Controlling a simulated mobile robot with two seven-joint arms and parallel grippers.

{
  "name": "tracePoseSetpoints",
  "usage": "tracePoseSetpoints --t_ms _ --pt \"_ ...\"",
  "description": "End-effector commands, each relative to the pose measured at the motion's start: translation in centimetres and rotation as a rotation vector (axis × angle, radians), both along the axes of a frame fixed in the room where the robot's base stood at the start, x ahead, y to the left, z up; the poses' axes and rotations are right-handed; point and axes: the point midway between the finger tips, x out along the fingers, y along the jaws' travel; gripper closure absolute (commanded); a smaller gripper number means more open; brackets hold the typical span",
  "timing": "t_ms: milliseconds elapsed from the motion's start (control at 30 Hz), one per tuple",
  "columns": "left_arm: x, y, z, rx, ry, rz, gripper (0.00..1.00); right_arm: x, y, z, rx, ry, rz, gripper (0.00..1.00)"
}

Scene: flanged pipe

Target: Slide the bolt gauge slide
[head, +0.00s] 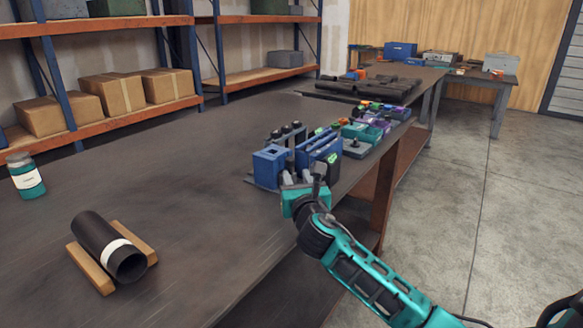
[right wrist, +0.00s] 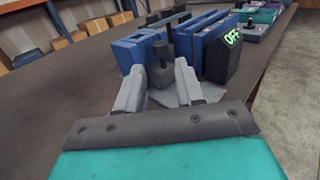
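The bolt gauge is most likely the cluster of blue blocks (head: 319,150) on a grey plate at the table's right edge. In the right wrist view, a dark knobbed post (right wrist: 159,66) stands on the grey plate (right wrist: 185,92) between a blue block (right wrist: 128,52) and taller blue plates (right wrist: 205,40). I cannot tell for certain that this post is the slide. My right gripper (head: 298,180) is at the near side of the cluster. Its fingers (right wrist: 158,72) are apart, one each side of the post, with no clear contact. My left gripper is out of view.
A dark block with a green "OFF" sign (right wrist: 232,48) stands close right of the fingers. Teal and purple fixtures (head: 370,128) lie beyond. A black pipe (head: 97,235) rests on a wooden cradle (head: 90,271), and a jar (head: 26,178) stands at left. The middle table is clear.

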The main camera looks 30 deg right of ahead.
Motion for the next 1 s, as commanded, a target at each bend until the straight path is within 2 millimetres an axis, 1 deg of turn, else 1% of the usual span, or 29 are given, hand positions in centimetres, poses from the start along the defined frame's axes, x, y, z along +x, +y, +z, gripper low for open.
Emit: tracePoseSetpoints --t_ms 33,200,400,600,833,867,1000 --pt "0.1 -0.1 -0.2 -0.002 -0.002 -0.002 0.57 1.0 -0.4 -0.1 0.001 -0.002 -0.003 0.63" --pt "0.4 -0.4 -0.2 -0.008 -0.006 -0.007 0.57 3.8 -1.6 -0.1 0.002 -0.002 -0.002 0.63" --pt "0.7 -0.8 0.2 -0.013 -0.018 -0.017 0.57 5.9 -2.4 -0.1 0.002 -0.001 -0.001 0.63" --pt "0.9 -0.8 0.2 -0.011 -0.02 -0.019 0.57 6.6 -2.7 0.0 0.002 0.0 0.0 0.63" --pt "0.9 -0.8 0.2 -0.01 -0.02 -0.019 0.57 6.7 -2.7 0.0 0.002 0.0 0.0 0.63" --pt "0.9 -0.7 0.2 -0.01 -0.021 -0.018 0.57 6.7 -2.7 0.0 0.002 0.0 0.0 0.64" --pt "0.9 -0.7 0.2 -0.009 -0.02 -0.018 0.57 6.6 -2.7 0.0 0.001 0.001 0.0 0.77"
